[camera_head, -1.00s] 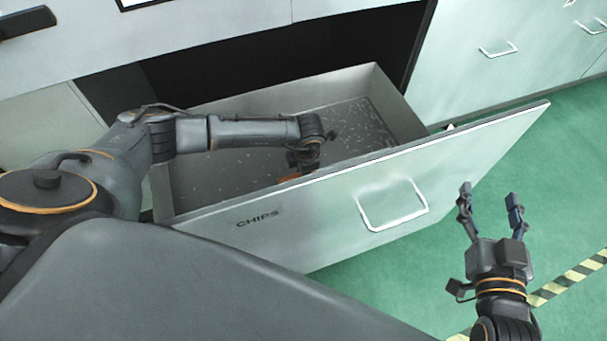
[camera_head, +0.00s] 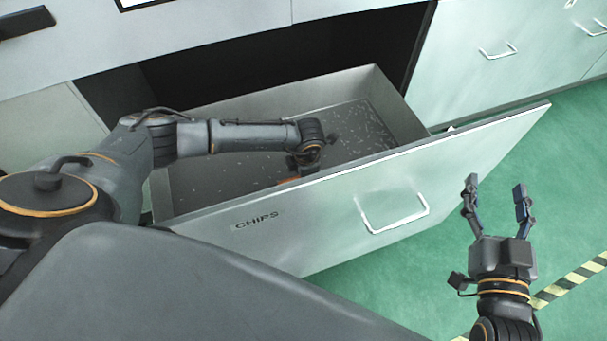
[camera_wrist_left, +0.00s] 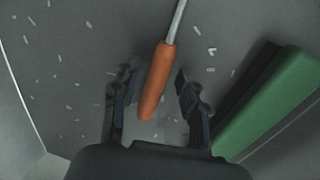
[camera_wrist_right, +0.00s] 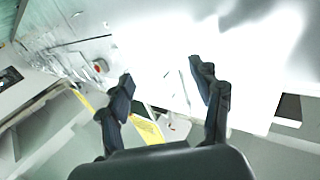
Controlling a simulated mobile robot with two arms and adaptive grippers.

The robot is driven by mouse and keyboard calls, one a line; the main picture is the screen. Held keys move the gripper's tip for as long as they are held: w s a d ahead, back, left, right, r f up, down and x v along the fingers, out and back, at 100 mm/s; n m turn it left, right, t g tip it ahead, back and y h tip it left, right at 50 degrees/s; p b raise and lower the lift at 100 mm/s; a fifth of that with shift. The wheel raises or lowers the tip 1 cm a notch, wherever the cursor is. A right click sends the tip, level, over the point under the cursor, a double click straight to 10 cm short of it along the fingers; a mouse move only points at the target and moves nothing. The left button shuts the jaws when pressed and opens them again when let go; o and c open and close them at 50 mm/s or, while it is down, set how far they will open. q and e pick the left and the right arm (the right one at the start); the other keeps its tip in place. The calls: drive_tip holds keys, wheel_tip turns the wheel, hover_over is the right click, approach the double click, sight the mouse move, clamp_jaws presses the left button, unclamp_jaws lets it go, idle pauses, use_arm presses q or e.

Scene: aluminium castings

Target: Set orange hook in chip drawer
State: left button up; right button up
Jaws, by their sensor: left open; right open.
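The chip drawer (camera_head: 330,212), labelled CHIPS, is pulled open, its grey floor strewn with small pale chips. The orange hook (camera_wrist_left: 158,85) shows in the left wrist view, with an orange handle and a thin metal rod running out of the top of the picture; its far end is out of view. My left gripper (camera_wrist_left: 156,72) is open inside the drawer, a finger on each side of the handle, with gaps showing. In the head view the drawer front hides much of it. My right gripper (camera_head: 496,190) is open and empty, right of the drawer front over the green floor.
A green block-like thing (camera_wrist_left: 270,108) lies right of my left gripper in the left wrist view. The drawer has a white handle (camera_head: 393,215) on its front. Closed cabinet fronts (camera_head: 510,70) stand to the right. The green floor (camera_head: 540,190) is clear beside my right gripper.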

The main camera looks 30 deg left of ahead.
use_arm(q)
drive_tip(key=shift+r, duration=0.1)
drive_tip(key=r, duration=0.1)
drive_tip(key=r+p, duration=0.1)
drive_tip(key=r, duration=0.1)
drive_tip(key=r+p, duration=0.1)
drive_tip(key=r, duration=0.1)
drive_tip(key=shift+s+d+r, duration=0.1)
drive_tip(key=shift+s+d, duration=0.15)
wheel_tip(320, 180, up, 7)
drive_tip(key=p, duration=0.2)
drive_tip(key=shift+s+d, duration=0.4)
use_arm(e)
drive_tip(key=s+d+f+g+h, duration=0.1)
drive_tip(key=s+d+f+g, duration=0.1)
drive_tip(key=s+f+g, duration=0.3)
drive_tip(key=s+d+f+g+h, duration=0.2)
drive_tip(key=s+f+g, duration=0.3)
drive_tip(key=f, duration=0.4)
drive_tip(key=shift+s+d+f+m+g, duration=0.2)
drive_tip(key=shift+s+d+m+g, duration=0.1)
drive_tip(key=shift+d+g, duration=0.15)
